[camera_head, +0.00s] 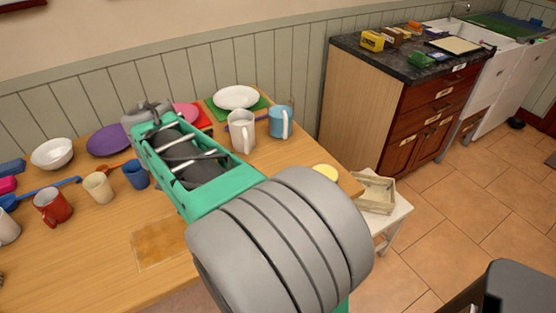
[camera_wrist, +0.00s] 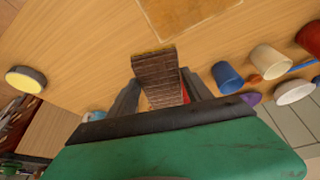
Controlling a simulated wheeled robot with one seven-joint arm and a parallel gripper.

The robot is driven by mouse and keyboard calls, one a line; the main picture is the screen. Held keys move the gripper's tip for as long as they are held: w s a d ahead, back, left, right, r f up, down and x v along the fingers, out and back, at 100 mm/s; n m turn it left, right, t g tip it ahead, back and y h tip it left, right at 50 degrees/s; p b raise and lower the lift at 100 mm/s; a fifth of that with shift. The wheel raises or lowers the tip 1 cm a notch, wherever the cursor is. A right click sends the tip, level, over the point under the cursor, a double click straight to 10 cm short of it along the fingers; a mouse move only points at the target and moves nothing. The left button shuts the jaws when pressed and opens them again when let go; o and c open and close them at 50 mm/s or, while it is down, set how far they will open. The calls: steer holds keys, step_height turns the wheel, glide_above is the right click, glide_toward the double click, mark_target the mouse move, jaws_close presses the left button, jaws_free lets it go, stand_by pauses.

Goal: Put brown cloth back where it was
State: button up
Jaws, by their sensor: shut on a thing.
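My gripper (camera_wrist: 160,88) shows in the wrist view with its two dark fingers on either side of a brown, ribbed, woven-looking piece, which I take to be the brown cloth (camera_wrist: 158,68). The gripper is shut on it and holds it over the wooden table (camera_wrist: 95,50). In the head view my own arm covers the middle of the table, and the held cloth cannot be made out. A flat orange-brown square (camera_head: 158,243) lies on the table near its front edge; it also shows at the top of the wrist view (camera_wrist: 190,10).
A blue cup (camera_head: 136,174), a cream cup (camera_head: 98,187) and a red mug (camera_head: 52,207) stand left of my arm. A white mug (camera_head: 241,132) and a light-blue mug (camera_head: 281,121) stand behind it. A yellow round item (camera_head: 325,172) lies right. Bare table surrounds the square.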

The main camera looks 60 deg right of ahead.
steer(key=s+d+m+g+h+b, duration=0.1)
steer(key=s+d+m+g+b, duration=0.15)
steer(key=s+d+m, duration=0.6)
steer(key=s+d+m+g+b, duration=0.1)
steer(key=s+d+m+g, duration=0.2)
steer(key=s+d+m, duration=0.8)
steer(key=w+d+f+n, duration=0.1)
steer(key=w+d+f, duration=0.1)
steer(key=d, duration=0.3)
steer(key=w+d+f+n, duration=0.2)
steer(key=d+f, duration=0.2)
steer(key=d, duration=0.1)
steer(key=w+d+f+n, duration=0.1)
steer(key=w+d+f, duration=0.1)
steer(key=d, duration=0.4)
steer(key=shift+w+f+n+p, duration=0.3)
steer(key=shift+w+f+n, duration=0.05)
steer(key=shift+f, duration=0.3)
steer(key=shift+w+d+f, duration=0.1)
steer(key=shift+d+f, duration=0.05)
steer(key=shift+f, duration=0.15)
steer(key=shift+d+f, duration=0.1)
steer(key=shift+f, duration=1.65)
steer(key=o, duration=1.2)
steer(key=shift+c, duration=0.2)
